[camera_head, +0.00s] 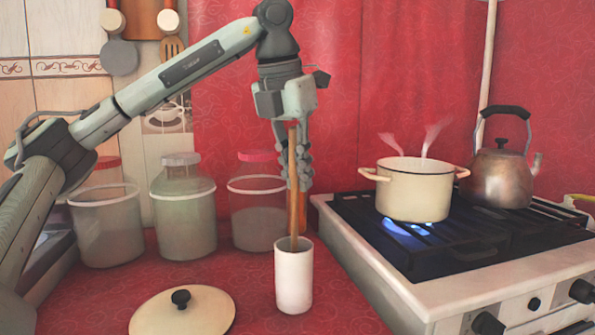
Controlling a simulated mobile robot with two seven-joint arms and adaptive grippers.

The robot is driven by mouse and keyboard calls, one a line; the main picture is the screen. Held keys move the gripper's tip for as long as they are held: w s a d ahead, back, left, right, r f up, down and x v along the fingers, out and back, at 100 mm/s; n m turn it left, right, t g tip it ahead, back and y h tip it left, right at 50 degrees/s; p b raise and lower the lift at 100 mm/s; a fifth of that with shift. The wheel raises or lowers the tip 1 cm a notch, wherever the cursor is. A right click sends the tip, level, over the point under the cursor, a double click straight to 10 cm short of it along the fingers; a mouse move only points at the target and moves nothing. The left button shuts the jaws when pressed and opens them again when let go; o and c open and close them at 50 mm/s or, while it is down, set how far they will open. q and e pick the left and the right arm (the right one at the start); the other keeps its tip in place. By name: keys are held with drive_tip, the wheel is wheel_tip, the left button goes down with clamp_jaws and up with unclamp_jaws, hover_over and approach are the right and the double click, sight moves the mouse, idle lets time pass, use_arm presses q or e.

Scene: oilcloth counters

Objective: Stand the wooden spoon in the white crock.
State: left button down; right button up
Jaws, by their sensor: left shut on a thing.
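The wooden spoon (293,217) is upright in my left gripper (299,165). The fingers are shut around its upper part. The spoon's lower end meets the mouth of the white crock (294,282) and appears to be inside the rim. How deep it goes is hidden by the crock's wall. The crock stands upright on the red counter. My right gripper is out of view.
A cream lid with a black knob (199,313) lies left of the crock. Several jars, one of them green-tinted (184,215), stand behind. On the right, the stove (440,292) holds a steaming cream pot (414,195) over a blue flame and a kettle (500,180).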

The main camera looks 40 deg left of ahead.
use_arm(q)
drive_tip(key=shift+f, duration=0.1)
idle(0.3)
drive_tip(key=c, duration=1.5)
unclamp_jaws()
drive_tip(key=v, duration=1.2)
